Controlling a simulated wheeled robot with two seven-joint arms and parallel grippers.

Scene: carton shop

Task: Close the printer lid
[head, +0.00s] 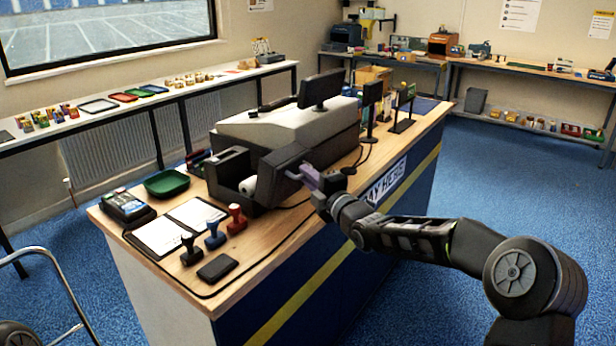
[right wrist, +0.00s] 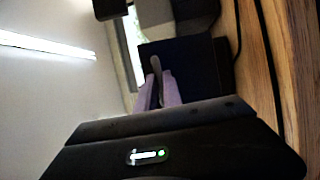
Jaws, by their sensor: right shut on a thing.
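The black receipt printer (head: 228,178) stands on the wooden counter, with a white paper roll (head: 248,187) showing in its open body. Its dark lid (head: 278,175) hangs open at the printer's right side, tilted. My right gripper (head: 310,176) reaches the lid from the right, its purple fingers at the lid's edge. In the right wrist view the fingers (right wrist: 158,90) are shut on a small grey tab on the dark lid (right wrist: 190,65). The exact contact is dim. My left gripper is not in view.
The cash register (head: 285,125) stands right behind the printer. A black cable runs along the counter's front edge. The floor right of the counter is clear.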

